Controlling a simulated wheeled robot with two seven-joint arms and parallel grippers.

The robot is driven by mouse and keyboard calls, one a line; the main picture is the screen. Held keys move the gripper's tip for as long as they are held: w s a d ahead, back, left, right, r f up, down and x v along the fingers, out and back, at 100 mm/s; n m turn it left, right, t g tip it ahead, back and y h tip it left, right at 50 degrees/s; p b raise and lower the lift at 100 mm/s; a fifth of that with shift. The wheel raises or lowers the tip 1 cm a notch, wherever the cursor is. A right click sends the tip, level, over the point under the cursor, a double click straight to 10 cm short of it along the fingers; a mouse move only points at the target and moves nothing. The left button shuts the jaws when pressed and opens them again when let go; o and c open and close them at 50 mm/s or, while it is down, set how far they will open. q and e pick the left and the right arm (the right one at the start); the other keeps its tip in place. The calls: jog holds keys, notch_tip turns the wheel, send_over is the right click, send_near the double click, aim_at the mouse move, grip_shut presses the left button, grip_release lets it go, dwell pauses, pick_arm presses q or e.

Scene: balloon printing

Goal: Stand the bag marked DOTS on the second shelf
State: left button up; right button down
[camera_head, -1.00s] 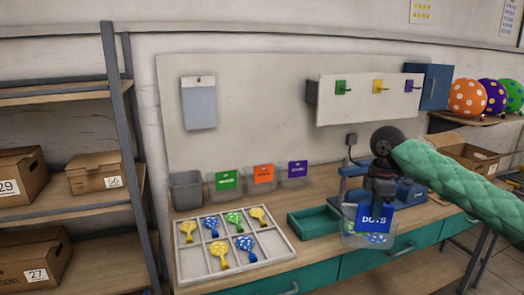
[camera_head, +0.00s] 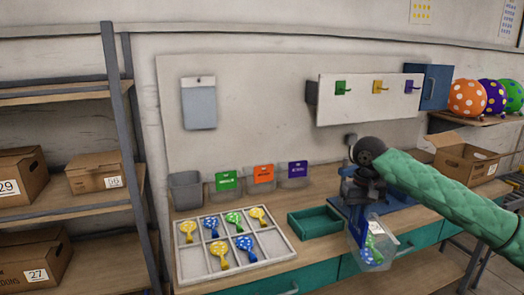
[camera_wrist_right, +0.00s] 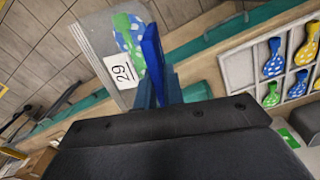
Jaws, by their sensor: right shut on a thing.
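My right gripper (camera_head: 356,200) is shut on the blue header card (camera_head: 357,222) of a clear bag (camera_head: 370,250) and holds it by the front edge of the workbench. The bag hangs tilted, with blue and green dotted balloons inside. The card's word does not show now. In the right wrist view, the bag (camera_wrist_right: 100,35) has a white label marked 29 (camera_wrist_right: 122,72), and the blue card (camera_wrist_right: 152,60) is between the fingers. The shelf rack's middle board (camera_head: 90,207) at left holds cartons marked 29 (camera_head: 22,176) and 56 (camera_head: 95,174). My left gripper is out of view.
A white divided tray (camera_head: 288,255) with several dotted balloons lies on the bench (camera_head: 330,246). A green tray (camera_head: 315,222) sits beside it, near the bag. Bins with coloured cards (camera_head: 228,190) stand behind. The middle board has bare room right of carton 56. Carton 27 (camera_head: 35,268) is below.

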jog(key=s+a+f, duration=0.3)
jog(key=s+f, duration=0.3)
jog(key=f, duration=0.5)
jog(key=s+a+f, duration=0.4)
jog(key=s+f, duration=0.2)
jog(key=f, duration=0.6)
jog(key=shift+s+f+m, duration=0.15)
jog(key=shift+s+m, duration=0.25)
